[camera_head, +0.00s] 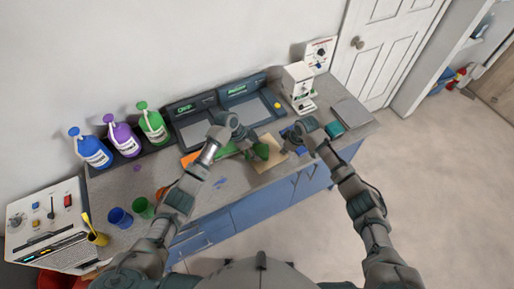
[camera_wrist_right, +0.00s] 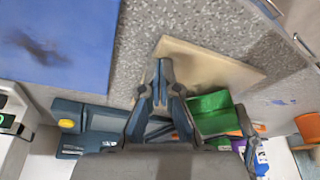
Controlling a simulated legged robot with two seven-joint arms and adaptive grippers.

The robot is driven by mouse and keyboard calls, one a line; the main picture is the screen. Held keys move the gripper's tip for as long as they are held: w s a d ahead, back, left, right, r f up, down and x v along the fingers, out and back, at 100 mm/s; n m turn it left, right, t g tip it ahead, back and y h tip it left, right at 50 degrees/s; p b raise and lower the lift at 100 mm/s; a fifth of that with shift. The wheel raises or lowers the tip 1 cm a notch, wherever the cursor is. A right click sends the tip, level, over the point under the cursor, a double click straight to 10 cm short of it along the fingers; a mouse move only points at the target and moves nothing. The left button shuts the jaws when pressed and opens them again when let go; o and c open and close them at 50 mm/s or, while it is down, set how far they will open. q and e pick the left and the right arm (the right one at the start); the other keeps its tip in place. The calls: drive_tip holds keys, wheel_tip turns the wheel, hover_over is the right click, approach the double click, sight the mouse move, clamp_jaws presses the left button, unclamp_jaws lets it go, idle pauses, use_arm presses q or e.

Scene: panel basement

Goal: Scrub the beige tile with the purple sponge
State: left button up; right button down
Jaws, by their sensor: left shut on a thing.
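The beige tile (camera_head: 274,158) lies on the grey counter; it also shows in the right wrist view (camera_wrist_right: 215,68). My left gripper (camera_head: 250,142) is shut on a dark green block (camera_head: 261,152), held over or against the tile's left part; whether they touch is unclear. A green shape (camera_wrist_right: 212,112) shows beside the tile in the right wrist view. No purple sponge can be made out. My right gripper (camera_head: 302,136) is above the blue tile and beige tile's right side. In its wrist view its fingertips (camera_wrist_right: 160,66) are together with nothing visible between them.
The blue tile (camera_wrist_right: 60,40) carries a dark smear. A green tile (camera_head: 226,152) and an orange tile (camera_head: 190,158) lie left. Soap bottles (camera_head: 122,138), cups (camera_head: 120,217) and a white dispenser (camera_head: 299,85) stand on the counter. A teal object (camera_head: 334,130) lies right.

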sight(261, 146)
use_arm(q)
drive_tip(key=shift+f, duration=0.9)
idle(0.5)
drive_tip(key=shift+d, duration=0.1)
